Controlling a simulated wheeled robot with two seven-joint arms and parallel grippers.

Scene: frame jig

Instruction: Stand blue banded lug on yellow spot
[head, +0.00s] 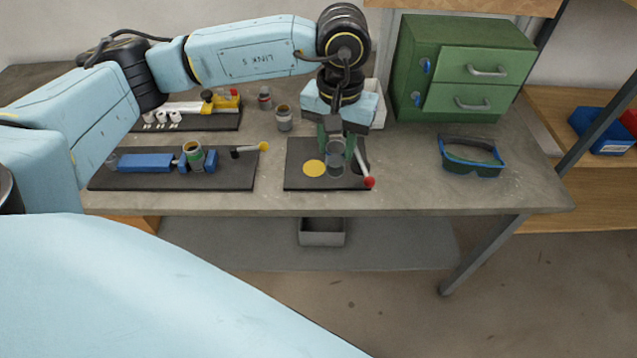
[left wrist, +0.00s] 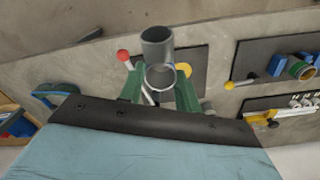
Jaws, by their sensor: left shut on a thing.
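My left gripper (head: 337,150) points down over the small dark board (head: 296,150), its green fingers shut on a grey tube-shaped lug (head: 336,165). My right gripper is in neither view.
A red-knobbed lever (head: 369,182) stands close right of the lug. A green-banded lug (head: 194,157) sits by a blue block (head: 145,162) on the left board. Two other lugs (head: 284,119) (head: 265,98) stand behind. Goggles (head: 472,158) and a green cabinet (head: 465,65) are right.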

